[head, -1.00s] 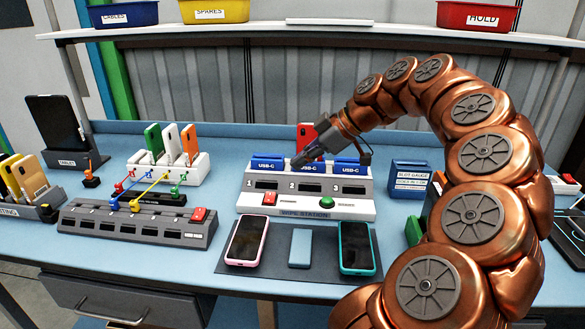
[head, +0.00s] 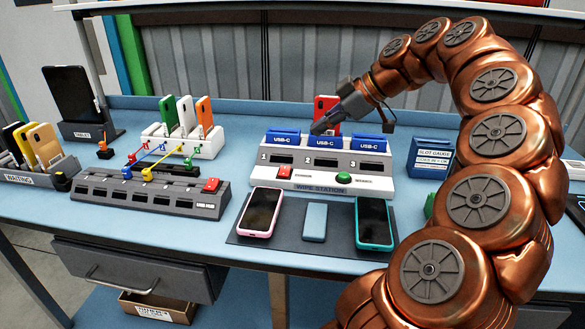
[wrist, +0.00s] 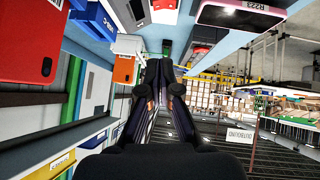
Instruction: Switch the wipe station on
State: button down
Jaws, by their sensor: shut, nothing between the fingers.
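The wipe station (head: 322,187) is a white and grey unit with three blue USB-C blocks on top and slots numbered 1, 2 and 3. My gripper (head: 317,130) is shut and empty, above the station near the gap between the left and middle blocks. In the wrist view the closed fingers (wrist: 160,75) show, with a red phone (wrist: 25,48) at the left.
A dark mat in front holds a pink-edged phone (head: 259,212), a small blue-grey block (head: 314,222) and a teal-edged phone (head: 374,222). A grey strip with another red switch (head: 212,185) lies left. A blue slot gauge box (head: 431,156) stands right.

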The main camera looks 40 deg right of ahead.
jog(key=shift+w, duration=0.1)
dwell(0.3)
jog(key=p, duration=0.1)
send_near(281, 167)
jog(key=w+a, duration=0.2)
jog(key=a, duration=0.1)
jog(key=shift+w, duration=0.4)
jog(key=f, duration=0.3)
jog(key=shift+w+d+f, duration=0.1)
jog(key=shift+w+d, duration=0.1)
jog(key=shift+w, duration=0.1)
jog(key=shift+w+d+f+p, duration=0.1)
jog(key=shift+f+p, duration=0.2)
jog(key=shift+f, duration=0.3)
